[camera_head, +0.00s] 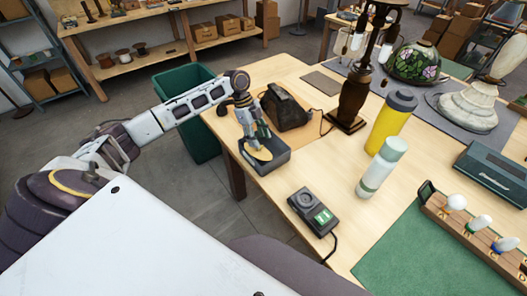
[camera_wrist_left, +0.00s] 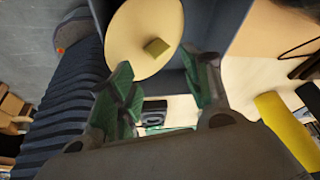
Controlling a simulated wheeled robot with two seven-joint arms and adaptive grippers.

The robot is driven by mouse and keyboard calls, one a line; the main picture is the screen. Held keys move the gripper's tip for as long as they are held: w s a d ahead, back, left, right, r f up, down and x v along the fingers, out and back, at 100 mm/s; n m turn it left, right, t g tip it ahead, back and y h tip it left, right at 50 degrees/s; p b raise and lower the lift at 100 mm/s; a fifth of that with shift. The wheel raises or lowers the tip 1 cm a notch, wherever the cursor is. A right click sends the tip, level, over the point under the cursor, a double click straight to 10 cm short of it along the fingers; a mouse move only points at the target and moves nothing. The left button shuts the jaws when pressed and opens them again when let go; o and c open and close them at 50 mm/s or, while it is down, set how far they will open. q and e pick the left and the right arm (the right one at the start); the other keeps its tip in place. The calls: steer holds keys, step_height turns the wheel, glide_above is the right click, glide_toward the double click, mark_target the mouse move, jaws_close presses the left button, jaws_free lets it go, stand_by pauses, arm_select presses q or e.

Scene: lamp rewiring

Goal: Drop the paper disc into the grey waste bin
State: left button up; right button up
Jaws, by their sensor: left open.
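The paper disc (camera_head: 261,155) is tan and round, with a small block at its middle. It shows at the open top of a small dark grey bin (camera_head: 272,168) on the table's near left corner. In the left wrist view the disc (camera_wrist_left: 135,25) lies beyond the fingertips, between the bin's grey walls (camera_wrist_left: 70,112). I cannot tell whether it rests on the rim or inside. My left gripper (camera_head: 257,138) points down just above the disc. Its green-padded fingers (camera_wrist_left: 165,82) are apart with nothing between them. My right gripper is not in view.
A black angular object (camera_head: 287,108) stands close behind the bin. A green floor bin (camera_head: 185,80) is beside the table. A lamp base (camera_head: 352,95), yellow bottle (camera_head: 390,125), pale bottle (camera_head: 381,170) and dark device (camera_head: 313,210) stand to the right.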

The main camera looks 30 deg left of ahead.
arm_select(q)
steer(key=v, duration=1.2)
stand_by(1.1)
